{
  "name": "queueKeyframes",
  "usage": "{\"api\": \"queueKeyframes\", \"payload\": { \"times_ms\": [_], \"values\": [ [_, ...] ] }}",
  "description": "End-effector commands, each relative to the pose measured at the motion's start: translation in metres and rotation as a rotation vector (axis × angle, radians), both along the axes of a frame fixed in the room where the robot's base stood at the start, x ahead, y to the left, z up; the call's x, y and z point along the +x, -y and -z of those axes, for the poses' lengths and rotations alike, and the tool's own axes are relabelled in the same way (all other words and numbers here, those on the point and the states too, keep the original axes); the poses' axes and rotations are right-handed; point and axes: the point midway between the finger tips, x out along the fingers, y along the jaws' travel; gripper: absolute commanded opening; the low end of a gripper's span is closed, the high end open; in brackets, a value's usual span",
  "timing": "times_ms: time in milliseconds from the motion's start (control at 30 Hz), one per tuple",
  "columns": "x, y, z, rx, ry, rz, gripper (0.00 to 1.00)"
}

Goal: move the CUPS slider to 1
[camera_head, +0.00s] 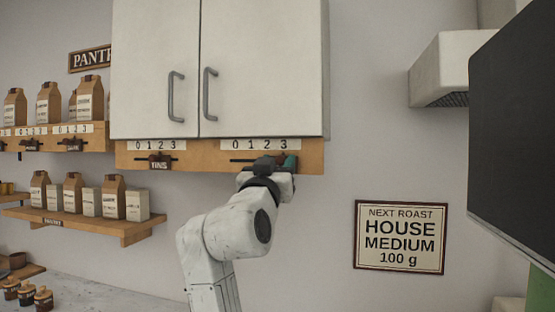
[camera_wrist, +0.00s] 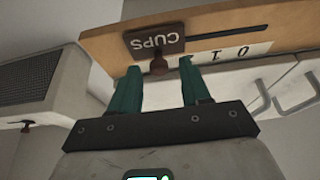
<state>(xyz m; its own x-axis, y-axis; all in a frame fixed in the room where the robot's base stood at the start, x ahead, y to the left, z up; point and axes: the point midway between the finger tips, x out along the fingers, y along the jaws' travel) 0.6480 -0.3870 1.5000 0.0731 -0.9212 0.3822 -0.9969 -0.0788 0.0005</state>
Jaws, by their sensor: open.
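The CUPS slider (camera_wrist: 154,40) shows in the wrist view as a dark plate with a brown knob below it, on a wooden rail (camera_wrist: 225,27). It sits past the 1 mark, toward the high-number end; its exact mark is hidden. My gripper (camera_wrist: 160,68) is open, one teal finger on each side of the knob, with gaps visible. In the head view my gripper (camera_head: 276,164) is at the rail's right part, under the 0 1 2 3 scale (camera_head: 260,145), and hides the slider.
The TINS slider (camera_head: 160,162) hangs on the same rail to the left. A white cabinet (camera_head: 265,70) is just above. Shelves with paper bags (camera_head: 115,197) stand at the left. A sign (camera_head: 400,237) hangs at the lower right, and a dark panel (camera_head: 515,130) fills the right edge.

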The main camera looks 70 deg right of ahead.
Motion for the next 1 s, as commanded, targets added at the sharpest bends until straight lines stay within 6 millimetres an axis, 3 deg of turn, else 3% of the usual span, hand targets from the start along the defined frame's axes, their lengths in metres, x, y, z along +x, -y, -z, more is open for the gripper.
{"api": "queueKeyframes", "payload": {
  "times_ms": [333, 800, 1000],
  "values": [
    [-0.0001, 0.0036, -0.0012, 0.000, 0.000, 0.001, 0.47],
    [0.0000, 0.0033, -0.0012, 0.000, 0.000, 0.001, 0.02],
    [-0.0001, 0.0033, -0.0012, 0.000, 0.000, 0.001, 0.00]
  ]
}}
